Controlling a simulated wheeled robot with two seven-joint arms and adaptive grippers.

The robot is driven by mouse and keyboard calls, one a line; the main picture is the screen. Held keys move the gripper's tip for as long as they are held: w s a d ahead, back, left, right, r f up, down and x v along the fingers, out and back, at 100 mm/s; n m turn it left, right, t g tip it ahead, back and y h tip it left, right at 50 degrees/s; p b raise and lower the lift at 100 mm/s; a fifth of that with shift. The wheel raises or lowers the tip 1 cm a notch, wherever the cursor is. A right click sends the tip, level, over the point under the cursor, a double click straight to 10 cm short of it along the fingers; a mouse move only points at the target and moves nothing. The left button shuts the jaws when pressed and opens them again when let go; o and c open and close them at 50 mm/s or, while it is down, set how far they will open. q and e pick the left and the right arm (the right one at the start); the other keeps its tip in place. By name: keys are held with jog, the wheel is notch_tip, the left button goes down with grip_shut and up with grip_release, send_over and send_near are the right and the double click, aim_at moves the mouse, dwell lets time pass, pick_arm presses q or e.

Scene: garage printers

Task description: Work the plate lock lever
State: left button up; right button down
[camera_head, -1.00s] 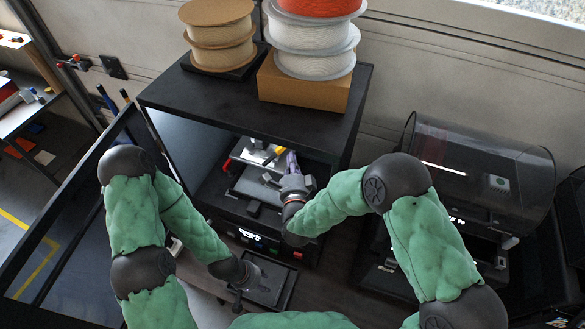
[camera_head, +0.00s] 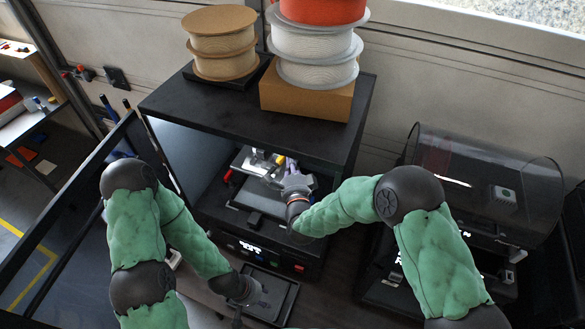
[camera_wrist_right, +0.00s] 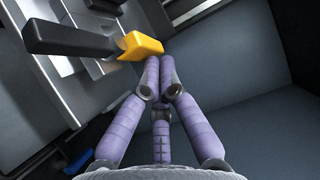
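The plate lock lever, a dark bar with a yellow tip (camera_wrist_right: 140,46), lies across the upper left of the right wrist view. Its yellow tip (camera_head: 279,160) shows small inside the printer in the head view. My right gripper (camera_wrist_right: 160,62) has its purple fingertips together just beside and below the yellow tip. They look very close to it; contact is not clear. In the head view this gripper (camera_head: 291,168) reaches into the open printer (camera_head: 215,215). My left gripper (camera_head: 250,294) is low over a dark tray in front of the printer; its fingers are too dark to read.
The dark tray (camera_head: 290,294) lies in front of the printer. Filament spools (camera_head: 221,42) and a cardboard box (camera_head: 305,97) stand on top of the printer. The open door (camera_head: 75,185) is at left. A second printer (camera_head: 480,190) with a clear hood stands at right.

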jog(key=shift+w+f+n+y+b, duration=0.15)
jog(key=shift+n+y+b, duration=0.15)
jog(key=shift+y+b, duration=0.35)
pick_arm(q)
notch_tip(320, 180, down, 3)
jog(key=shift+b, duration=0.45)
pick_arm(e)
jog(key=s+d, duration=0.1)
jog(key=s, duration=0.6)
jog(key=shift+s+d, duration=0.15)
jog(key=shift+d, duration=0.05)
pick_arm(q)
jog(key=shift+s, duration=0.1)
